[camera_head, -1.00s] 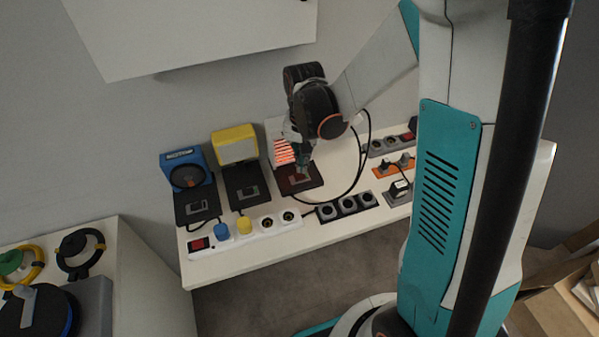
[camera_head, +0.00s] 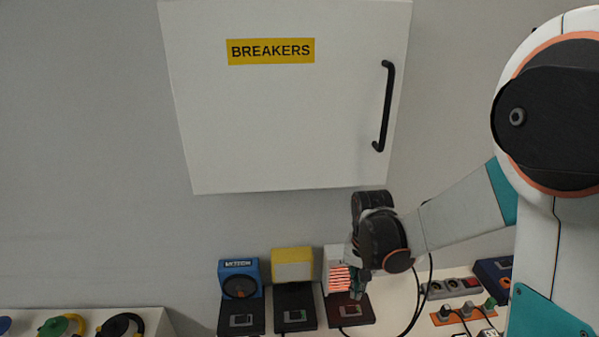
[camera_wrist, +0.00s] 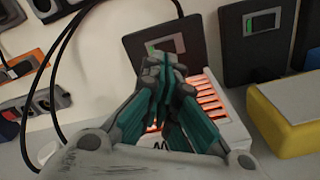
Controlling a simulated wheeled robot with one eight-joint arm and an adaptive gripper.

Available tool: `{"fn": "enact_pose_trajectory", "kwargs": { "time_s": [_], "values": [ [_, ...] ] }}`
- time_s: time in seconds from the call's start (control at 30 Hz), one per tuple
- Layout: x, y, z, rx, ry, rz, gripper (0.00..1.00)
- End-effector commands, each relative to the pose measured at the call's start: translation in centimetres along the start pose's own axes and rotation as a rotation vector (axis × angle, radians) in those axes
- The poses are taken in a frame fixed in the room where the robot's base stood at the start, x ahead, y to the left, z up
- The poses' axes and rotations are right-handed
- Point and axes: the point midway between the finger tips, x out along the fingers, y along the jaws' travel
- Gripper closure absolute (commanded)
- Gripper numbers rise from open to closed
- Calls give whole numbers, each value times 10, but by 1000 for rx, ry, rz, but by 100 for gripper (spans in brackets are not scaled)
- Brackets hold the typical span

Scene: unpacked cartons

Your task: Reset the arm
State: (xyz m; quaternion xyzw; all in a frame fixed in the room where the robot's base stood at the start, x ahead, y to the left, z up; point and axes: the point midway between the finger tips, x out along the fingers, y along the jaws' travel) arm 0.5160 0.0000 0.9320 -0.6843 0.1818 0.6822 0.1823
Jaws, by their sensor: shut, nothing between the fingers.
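My gripper (camera_head: 357,292) hangs low in front of a white device with glowing red-orange bars (camera_head: 338,277), above or close to the dark plate (camera_head: 350,312) before it. In the wrist view my gripper's teal fingers (camera_wrist: 157,60) are together with nothing between them. Behind them show the white device with its glowing bars (camera_wrist: 212,98) and a dark plate with a small green-lit screen (camera_wrist: 167,48). I cannot tell whether the fingertips touch the plate. The arm reaches in from the right.
A white wall cabinet (camera_head: 280,120) labelled BREAKERS, with a black handle (camera_head: 384,105), hangs above. Blue (camera_head: 240,279) and yellow (camera_head: 293,266) devices stand to the left. Power strips (camera_head: 452,287) with plugs lie at right, and a black cable loops beside my gripper.

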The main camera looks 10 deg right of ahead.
Motion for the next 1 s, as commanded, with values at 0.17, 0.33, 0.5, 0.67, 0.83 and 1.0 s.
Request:
{"fn": "enact_pose_trajectory", "kwargs": {
  "time_s": [0.17,0.33,0.5,0.67,0.83,1.0],
  "values": [
    [-21,4,6,-32,34,-19,100],
    [-60,12,20,-102,108,-55,100],
    [-95,22,38,-177,192,-89,100],
    [-123,32,56,-248,275,-115,100],
    [-145,44,77,-322,364,-136,100],
    [-161,57,99,-393,456,-151,100]
  ]
}}
